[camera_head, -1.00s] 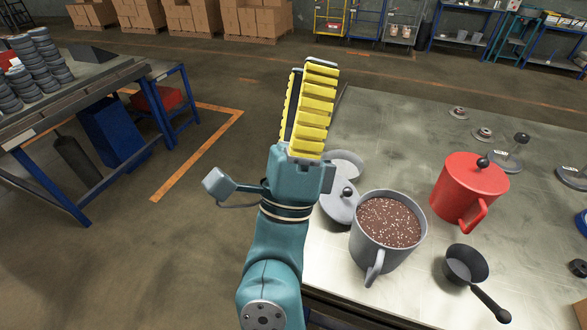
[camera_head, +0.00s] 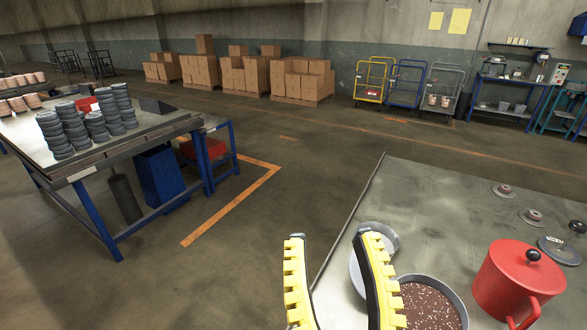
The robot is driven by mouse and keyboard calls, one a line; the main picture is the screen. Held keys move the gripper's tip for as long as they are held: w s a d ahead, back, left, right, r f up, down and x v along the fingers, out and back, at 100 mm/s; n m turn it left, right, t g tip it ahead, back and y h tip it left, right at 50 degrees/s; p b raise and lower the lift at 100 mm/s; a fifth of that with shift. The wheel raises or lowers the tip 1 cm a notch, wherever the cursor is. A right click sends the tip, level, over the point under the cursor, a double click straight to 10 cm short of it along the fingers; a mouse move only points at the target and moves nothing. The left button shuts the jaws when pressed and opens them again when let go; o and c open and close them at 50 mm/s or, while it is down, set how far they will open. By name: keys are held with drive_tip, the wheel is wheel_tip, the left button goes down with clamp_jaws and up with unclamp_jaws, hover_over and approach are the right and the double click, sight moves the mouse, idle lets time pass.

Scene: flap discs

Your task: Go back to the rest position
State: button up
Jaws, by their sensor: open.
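My gripper (camera_head: 334,272) shows at the bottom middle of the head view, with two yellow ribbed fingers spread apart. It is open, and I see nothing between the fingers. Its right finger overlaps the grey pot (camera_head: 446,288) and a pale round dish or lid (camera_head: 386,236) in the picture. The wrist and the rest of the arm are out of view below.
The metal table (camera_head: 428,200) holds a red lidded pot (camera_head: 513,278), the grey pot of brown granules and small disc-shaped parts (camera_head: 534,216). A blue-legged bench (camera_head: 50,158) with stacked grey discs (camera_head: 62,130) stands left. Open floor lies between them.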

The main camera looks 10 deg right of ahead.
wheel_tip(320, 180, up, 38)
drive_tip(key=p, duration=3.5)
wheel_tip(320, 180, down, 35)
drive_tip(key=b, duration=3.5)
drive_tip(key=shift+f, duration=0.2)
drive_tip(key=shift+a, duration=0.15)
